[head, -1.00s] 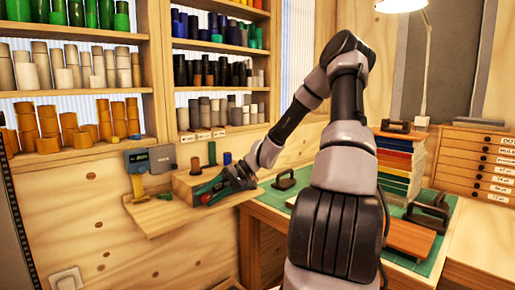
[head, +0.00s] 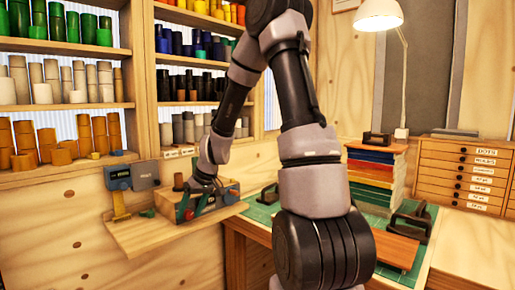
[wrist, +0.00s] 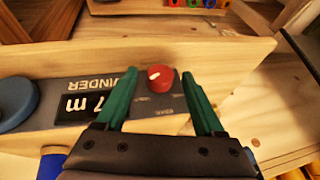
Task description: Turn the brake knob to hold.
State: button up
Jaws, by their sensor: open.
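The red brake knob (wrist: 160,79) is round with a white mark left of its middle in the wrist view. It sits on the grey panel of the foil winder (wrist: 185,100), beside lettering that appears upside down. My gripper (wrist: 159,73) is open, with one green finger on each side of the knob and a gap on both sides. I cannot tell whether the tips are level with it. In the head view my gripper (head: 203,203) is at the winder (head: 170,197) on the wall shelf, partly hiding it.
A dark display reading "7 m" (wrist: 85,107) and a blue disc (wrist: 14,102) lie left of the knob. The wooden shelf (head: 135,238) has bare room at its front left. A desk with a green mat (head: 262,211) and a book stack (head: 372,180) stands to the right.

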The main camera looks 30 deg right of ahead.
jog(key=shift+s+a+t+h, duration=0.1)
jog(key=shift+a+t+h, duration=0.1)
jog(key=shift+h, duration=0.35)
jog(key=shift+a+t+h, duration=0.1)
jog(key=shift+t+h, duration=0.1)
jog(key=shift+h, duration=0.35)
